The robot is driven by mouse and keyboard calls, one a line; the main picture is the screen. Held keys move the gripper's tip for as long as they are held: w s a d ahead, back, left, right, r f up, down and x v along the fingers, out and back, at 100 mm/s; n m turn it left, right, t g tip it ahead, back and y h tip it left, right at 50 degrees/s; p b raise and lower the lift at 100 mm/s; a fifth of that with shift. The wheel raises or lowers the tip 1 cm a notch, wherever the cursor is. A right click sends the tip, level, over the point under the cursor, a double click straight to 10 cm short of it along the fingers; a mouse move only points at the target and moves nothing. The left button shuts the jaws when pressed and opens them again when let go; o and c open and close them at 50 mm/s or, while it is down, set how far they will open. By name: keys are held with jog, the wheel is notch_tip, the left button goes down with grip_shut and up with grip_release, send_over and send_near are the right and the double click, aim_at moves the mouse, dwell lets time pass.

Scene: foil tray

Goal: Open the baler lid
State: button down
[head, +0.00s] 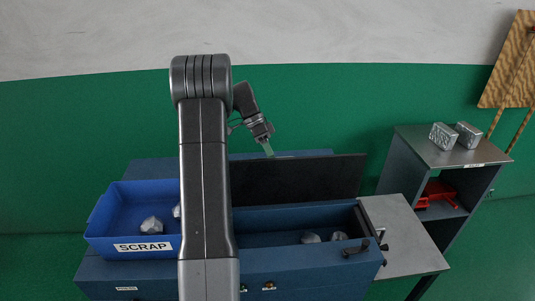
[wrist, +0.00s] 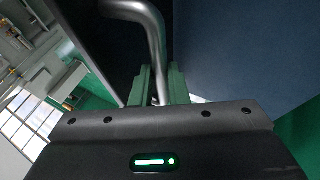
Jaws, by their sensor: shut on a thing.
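The baler (head: 130,276) is a blue box in the head view, with an open chamber holding crumpled foil lumps (head: 311,237). Its dark lid (head: 300,178) stands raised, close to upright, along the chamber's back edge. My gripper (head: 268,150) is at the lid's upper edge, its green fingertips pointing down. In the wrist view my gripper (wrist: 158,88) has its green fingers closed around a bent grey metal bar, the lid handle (wrist: 152,24). The handle itself is too small to make out in the head view. My arm hides the left part of the lid and chamber.
A blue SCRAP bin (head: 103,217) with foil lumps stands left on the baler. A grey side plate (head: 400,225) and a black handle (head: 357,250) are at the right. Further right, a shelf (head: 425,150) carries two foil blocks (head: 443,136); a red object (head: 438,194) sits inside.

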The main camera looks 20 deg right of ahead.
jog(key=shift+w+d+f+g+p, duration=0.1)
jog(key=shift+w+f+g+p, duration=0.25)
jog(key=shift+w+f+g, duration=0.4)
jog(key=shift+f, duration=0.1)
jog(key=c, duration=1.4)
grip_release()
jog(key=shift+r, duration=0.2)
jog(key=b+v, duration=0.1)
jog(key=v, duration=0.6)
jog(key=shift+r+b, duration=0.25)
jog(key=shift+b, duration=0.05)
jog(key=shift+d+f, duration=0.1)
jog(key=shift+d, duration=0.05)
